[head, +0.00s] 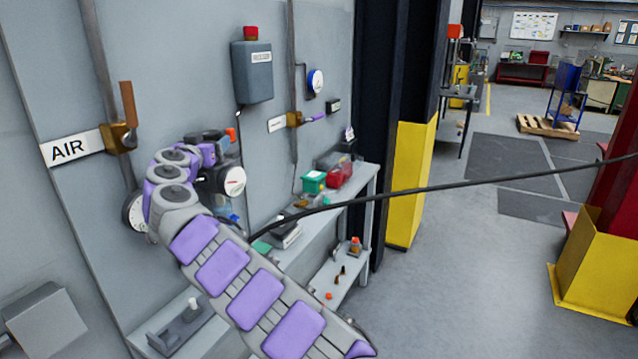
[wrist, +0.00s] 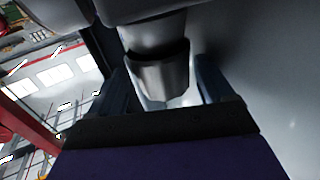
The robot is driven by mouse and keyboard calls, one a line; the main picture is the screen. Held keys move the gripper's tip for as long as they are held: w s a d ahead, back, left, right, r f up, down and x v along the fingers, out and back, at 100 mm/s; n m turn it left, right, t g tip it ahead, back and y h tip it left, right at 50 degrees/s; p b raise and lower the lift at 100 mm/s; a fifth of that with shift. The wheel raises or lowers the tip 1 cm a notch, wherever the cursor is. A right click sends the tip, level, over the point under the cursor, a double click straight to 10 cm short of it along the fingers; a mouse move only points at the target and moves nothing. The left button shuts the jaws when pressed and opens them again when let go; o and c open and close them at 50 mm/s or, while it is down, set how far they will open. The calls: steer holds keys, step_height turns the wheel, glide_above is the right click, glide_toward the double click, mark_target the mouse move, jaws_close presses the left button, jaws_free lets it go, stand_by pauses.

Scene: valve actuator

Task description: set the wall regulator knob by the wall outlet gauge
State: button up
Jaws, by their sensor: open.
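My gripper (wrist: 164,84) is open in the wrist view, with one dark finger on each side of a dark, shiny cylindrical knob (wrist: 160,72). It looks like the regulator knob. Whether either finger touches it I cannot tell. In the head view my grey and purple arm reaches to the wall and hides most of the regulator and the fingertips. A white-faced gauge (head: 234,181) with a red mark shows just right of my arm's end. Another round gauge (head: 132,212) shows left of it, partly covered by my arm. Which is the outlet gauge I cannot tell.
A valve with a brown handle (head: 128,104) and an AIR sign (head: 70,148) are on the wall at left. A grey box (head: 252,71) hangs above. A black cable (head: 450,185) crosses the view. A shelf (head: 330,220) holds small parts.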

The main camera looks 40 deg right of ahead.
steer(key=shift+a+n+t+y, duration=0.2)
steer(key=shift+n+t+y, duration=0.1)
steer(key=shift+n+y, duration=0.15)
steer(key=shift+s+r+n+t+y, duration=0.1)
steer(key=shift+s+n+t+y, duration=0.05)
steer(key=shift+n+t+y, duration=0.85)
steer(key=shift+s+d+r+n+t+y+p, duration=0.15)
steer(key=shift+n+t+y+p, duration=0.25)
steer(key=shift+y, duration=0.3)
steer(key=shift+d+f+n+t+y+p, duration=0.1)
steer(key=shift+d+n+t+y+p, duration=0.1)
steer(key=shift+n+y+p, duration=0.4)
steer(key=shift+y+p, duration=0.3)
steer(key=shift+y, duration=0.05)
steer(key=shift+n+t+y+p, duration=0.35)
steer(key=shift+y+p, duration=0.15)
steer(key=shift+p, duration=0.15)
steer(key=shift+d+n+y+p, duration=0.2)
steer(key=shift+n+y+p, duration=0.3)
steer(key=shift+p, duration=0.7)
